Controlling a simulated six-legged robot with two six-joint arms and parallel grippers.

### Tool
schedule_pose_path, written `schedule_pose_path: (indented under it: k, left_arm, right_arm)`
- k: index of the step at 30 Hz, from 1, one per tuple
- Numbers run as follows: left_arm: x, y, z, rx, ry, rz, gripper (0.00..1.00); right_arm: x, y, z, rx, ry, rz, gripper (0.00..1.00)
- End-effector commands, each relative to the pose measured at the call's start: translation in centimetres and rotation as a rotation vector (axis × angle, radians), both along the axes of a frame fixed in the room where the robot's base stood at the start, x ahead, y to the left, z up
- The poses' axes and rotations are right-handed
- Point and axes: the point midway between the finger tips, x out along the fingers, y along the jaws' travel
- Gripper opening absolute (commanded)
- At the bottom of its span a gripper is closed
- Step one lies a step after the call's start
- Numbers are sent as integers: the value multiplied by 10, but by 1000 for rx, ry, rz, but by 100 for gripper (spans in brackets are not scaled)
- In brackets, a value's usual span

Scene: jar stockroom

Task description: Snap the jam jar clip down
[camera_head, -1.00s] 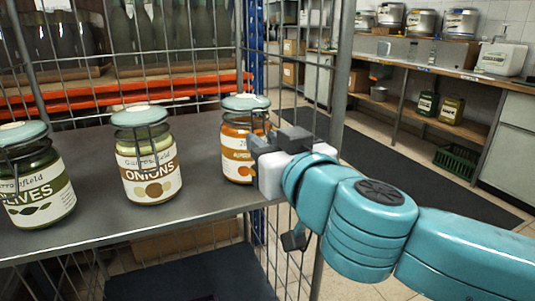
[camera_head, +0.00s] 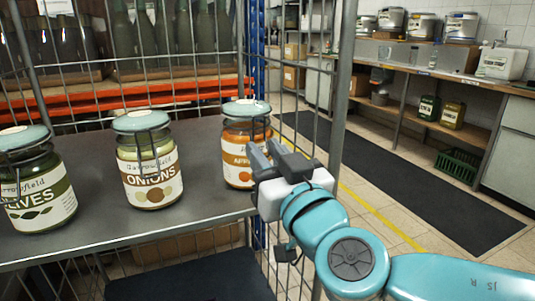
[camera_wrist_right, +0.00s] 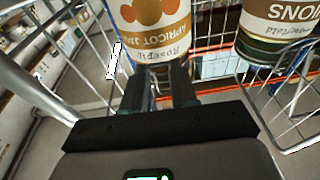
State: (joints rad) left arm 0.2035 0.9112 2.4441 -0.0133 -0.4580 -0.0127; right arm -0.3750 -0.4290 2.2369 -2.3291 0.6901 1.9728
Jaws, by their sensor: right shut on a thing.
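The jam jar (camera_head: 238,152), with an orange apricot label and a pale blue-green lid, stands upright at the shelf's right end. In the right wrist view the jar (camera_wrist_right: 150,30) appears upside down. Its wire clip (camera_head: 265,127) shows at the front right of the lid, partly hidden by my fingers. My right gripper (camera_head: 266,152) is at the jar's front right side, its dark fingers angled up and left. It is shut on the clip, though the contact itself is hard to see. In the right wrist view my fingers (camera_wrist_right: 172,85) are close together below the label. My left gripper is out of view.
The onions jar (camera_head: 150,165) and the olives jar (camera_head: 38,190) stand left on the same grey shelf (camera_head: 110,222). Wire mesh and a grey post (camera_head: 342,90) stand close to my right arm. Free floor and a dark mat (camera_head: 400,180) lie to the right.

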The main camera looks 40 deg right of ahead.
Motion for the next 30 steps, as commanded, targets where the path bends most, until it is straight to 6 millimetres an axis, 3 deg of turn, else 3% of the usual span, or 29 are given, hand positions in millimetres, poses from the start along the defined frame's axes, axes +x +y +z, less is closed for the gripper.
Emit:
schedule_pose_path:
  k: [1,2,3,4,16,24,30]
  left_arm:
    - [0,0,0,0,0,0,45]
    - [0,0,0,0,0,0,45]
    - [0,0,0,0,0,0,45]
    - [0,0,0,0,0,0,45]
    - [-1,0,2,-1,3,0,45]
    - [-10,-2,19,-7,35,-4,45]
    - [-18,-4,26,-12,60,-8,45]
  right_arm:
    - [0,0,1,0,-2,0,0]
    - [0,0,1,0,-2,0,34]
    - [0,0,1,0,-2,0,47]
    - [0,0,1,0,-2,0,53]
    - [-9,3,0,2,-3,3,53]
    - [-69,16,-7,2,-8,10,53]
    - [-103,23,-16,2,-8,10,53]
